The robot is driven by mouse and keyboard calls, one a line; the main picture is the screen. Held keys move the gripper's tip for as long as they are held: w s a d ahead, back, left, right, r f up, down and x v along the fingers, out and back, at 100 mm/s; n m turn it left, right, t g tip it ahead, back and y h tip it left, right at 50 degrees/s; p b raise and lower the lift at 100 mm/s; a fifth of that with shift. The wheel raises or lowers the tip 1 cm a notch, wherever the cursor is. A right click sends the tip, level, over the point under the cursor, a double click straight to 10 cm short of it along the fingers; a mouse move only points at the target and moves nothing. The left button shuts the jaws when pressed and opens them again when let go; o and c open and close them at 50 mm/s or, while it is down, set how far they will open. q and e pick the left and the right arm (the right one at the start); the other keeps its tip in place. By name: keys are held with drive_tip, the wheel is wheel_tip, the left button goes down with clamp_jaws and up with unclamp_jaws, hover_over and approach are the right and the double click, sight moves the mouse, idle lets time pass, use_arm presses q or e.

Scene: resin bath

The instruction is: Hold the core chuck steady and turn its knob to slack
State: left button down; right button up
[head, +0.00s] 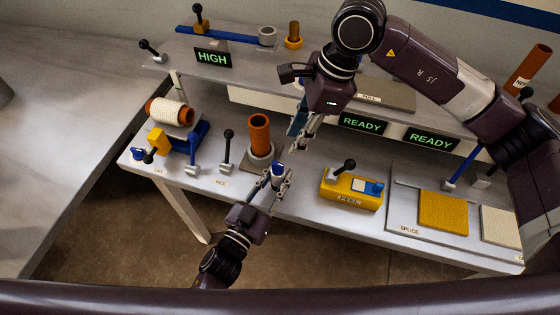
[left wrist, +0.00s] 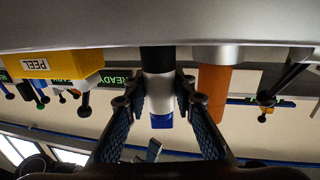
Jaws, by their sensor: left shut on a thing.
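The core chuck (head: 278,168) is a small upright piece near the front edge of the bench, with a blue top. In the left wrist view, which is upside down, the chuck (left wrist: 158,92) shows a black part against the bench, a silver body and a blue knob (left wrist: 162,121) at its free end. My left gripper (head: 279,180) is shut on the chuck's body, one finger on each side. My right gripper (head: 298,143) hangs above and just right of the chuck, apart from it. I cannot tell how far its fingers are parted.
An orange tube (head: 259,133) stands on a grey base close behind-left of the chuck. A black-knobbed lever (head: 227,150) stands left of that. A yellow PEEL box (head: 352,190) with a lever sits to the right. A shelf with READY signs (head: 362,124) runs behind.

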sight(279, 164)
drive_tip(key=a+f+m, duration=0.1)
drive_tip(key=f+m, duration=0.1)
drive_tip(key=f, duration=0.1)
drive_tip(key=a+f+m+t, duration=0.1)
drive_tip(key=f+m, duration=0.1)
drive_tip(key=f, duration=0.1)
drive_tip(key=a+f+m+t, duration=0.1)
drive_tip(key=f+m, duration=0.1)
drive_tip(key=f, duration=0.1)
drive_tip(key=shift+s+a+f+y, duration=0.2)
drive_tip(key=shift+a+f+y, duration=0.1)
drive_tip(key=shift+f, duration=0.05)
idle(0.3)
drive_tip(key=shift+c, duration=0.7)
clamp_jaws()
